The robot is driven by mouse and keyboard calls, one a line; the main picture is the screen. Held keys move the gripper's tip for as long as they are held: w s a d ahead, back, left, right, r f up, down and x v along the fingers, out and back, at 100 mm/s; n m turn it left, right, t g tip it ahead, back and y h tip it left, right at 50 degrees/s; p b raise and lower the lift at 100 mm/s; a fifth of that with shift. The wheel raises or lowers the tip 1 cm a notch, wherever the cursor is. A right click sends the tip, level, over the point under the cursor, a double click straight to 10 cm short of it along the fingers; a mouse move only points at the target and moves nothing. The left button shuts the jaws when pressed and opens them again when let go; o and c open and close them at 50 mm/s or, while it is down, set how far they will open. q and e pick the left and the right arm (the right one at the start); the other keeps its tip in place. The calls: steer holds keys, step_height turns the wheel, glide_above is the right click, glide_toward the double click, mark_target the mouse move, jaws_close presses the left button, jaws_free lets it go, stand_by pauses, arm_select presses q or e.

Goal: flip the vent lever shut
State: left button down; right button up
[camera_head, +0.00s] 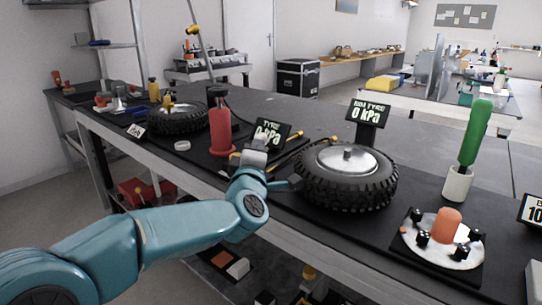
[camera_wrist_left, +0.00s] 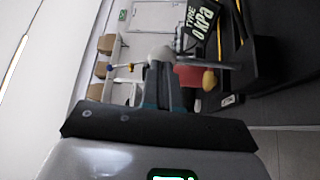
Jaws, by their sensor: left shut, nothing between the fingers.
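My left gripper (camera_head: 257,142) reaches over the bench beside the black "TYRE 0 kPa" gauge (camera_head: 270,134). Its shut, empty fingers (camera_wrist_left: 163,82) show in the left wrist view. Just past them there is a red part (camera_wrist_left: 187,75) with a yellow knob (camera_wrist_left: 209,80), and a thin grey rod crosses there. I cannot tell for sure which of these is the vent lever, or whether the fingers touch it. The gauge also shows, turned sideways, in the wrist view (camera_wrist_left: 203,18). My right gripper is not in view.
A tyre on a rim (camera_head: 348,188) lies right of my gripper, with a "RIM TYRE 0 kPa" gauge (camera_head: 367,114) behind it. A red cylinder (camera_head: 220,128) stands to the left. A green-handled tool (camera_head: 474,132) stands in a white cup (camera_head: 458,184) on the right.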

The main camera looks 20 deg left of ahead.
arm_select(q)
steer(key=a+n+g+p, duration=0.1)
steer(key=a+n+p, duration=0.1)
steer(key=w+a+n+g+p, duration=0.1)
steer(key=p, duration=0.1)
steer(key=shift+w+a+r+n+g+h, duration=0.2)
steer(key=shift+a+n+g+h, duration=0.1)
steer(key=shift+a+n, duration=0.1)
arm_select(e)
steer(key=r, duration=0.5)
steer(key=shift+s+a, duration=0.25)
arm_select(q)
steer(key=shift+s, duration=0.1)
